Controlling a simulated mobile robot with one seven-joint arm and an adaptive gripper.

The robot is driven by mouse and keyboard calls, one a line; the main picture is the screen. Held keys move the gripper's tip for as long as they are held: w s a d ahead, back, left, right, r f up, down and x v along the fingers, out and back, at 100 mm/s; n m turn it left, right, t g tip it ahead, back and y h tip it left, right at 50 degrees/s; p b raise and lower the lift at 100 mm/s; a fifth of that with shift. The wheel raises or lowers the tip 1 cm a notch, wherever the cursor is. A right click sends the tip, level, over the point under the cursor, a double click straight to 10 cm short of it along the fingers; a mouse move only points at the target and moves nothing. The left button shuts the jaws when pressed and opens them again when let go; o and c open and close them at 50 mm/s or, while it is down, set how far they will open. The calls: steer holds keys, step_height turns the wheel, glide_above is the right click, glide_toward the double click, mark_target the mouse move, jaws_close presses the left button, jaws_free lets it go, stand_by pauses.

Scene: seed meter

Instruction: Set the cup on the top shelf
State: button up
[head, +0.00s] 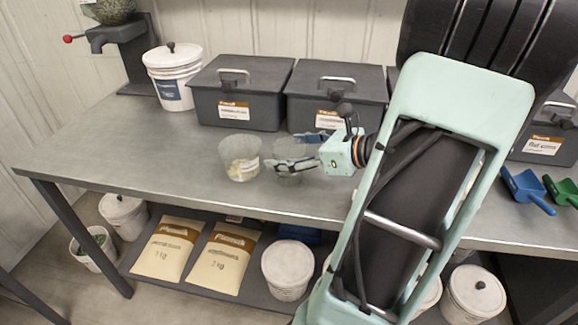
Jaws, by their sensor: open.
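Two clear cups stand on the grey metal bench. The left cup (239,160) holds something pale yellow and bears a white label. The right cup (288,179) is partly hidden by my gripper and looks empty. My gripper (290,152) reaches in from the right with its fingers open. One finger lies across the right cup and the other is at its far side. I cannot tell whether they touch it. The only shelf in view is the low one (190,288) under the bench.
Dark lidded bins (240,92) line the back of the bench, with a white bucket (173,78) and a hand-cranked device (117,35) at left. Blue (526,190) and green (563,191) scoops lie at right. Seed bags (165,252) and buckets sit below. The bench's left front is clear.

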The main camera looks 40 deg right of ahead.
steer(key=c, duration=1.2)
steer(key=shift+r, duration=0.2)
